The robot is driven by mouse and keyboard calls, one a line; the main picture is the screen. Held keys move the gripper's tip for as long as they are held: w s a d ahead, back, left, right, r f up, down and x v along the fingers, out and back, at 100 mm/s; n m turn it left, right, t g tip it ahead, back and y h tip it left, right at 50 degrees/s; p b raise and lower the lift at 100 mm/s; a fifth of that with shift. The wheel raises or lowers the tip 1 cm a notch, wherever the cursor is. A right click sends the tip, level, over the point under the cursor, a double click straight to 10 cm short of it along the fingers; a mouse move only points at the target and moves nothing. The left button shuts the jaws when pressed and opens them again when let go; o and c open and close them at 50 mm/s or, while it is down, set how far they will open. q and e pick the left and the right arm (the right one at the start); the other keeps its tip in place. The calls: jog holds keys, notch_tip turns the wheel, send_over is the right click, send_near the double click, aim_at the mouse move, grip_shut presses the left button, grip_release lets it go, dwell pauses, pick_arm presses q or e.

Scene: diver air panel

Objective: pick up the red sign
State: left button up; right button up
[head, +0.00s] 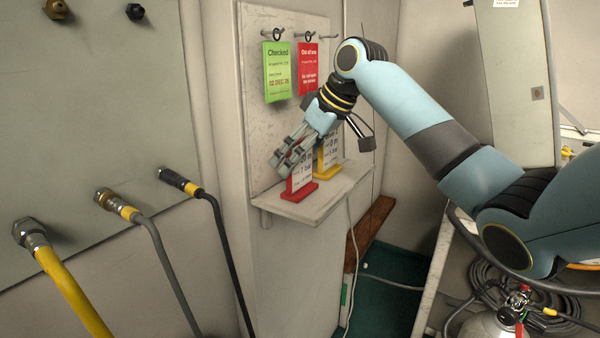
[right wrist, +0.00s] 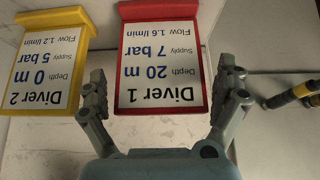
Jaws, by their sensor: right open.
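The red sign (head: 301,190), a small stand reading "Diver 1", is upright on a narrow shelf. In the right wrist view the red sign (right wrist: 160,70) appears upside down, with its whole face visible. My right gripper (head: 283,162) is open in front of the sign's upper part. In the right wrist view the fingers of my right gripper (right wrist: 166,94) stand wide apart, one on each side of the sign's text end, with visible gaps. The fingers partly hide the sign in the head view. My left gripper is not in view.
A yellow "Diver 2" sign (head: 327,158) stands close beside the red one. The shelf (head: 325,205) is shallow. Green (head: 277,72) and red (head: 307,66) tags hang from hooks on the board above. Hoses (head: 150,235) run along the left panel.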

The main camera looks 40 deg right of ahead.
jog(key=shift+c, duration=0.3)
jog(key=c, duration=1)
jog(key=shift+o, duration=0.2)
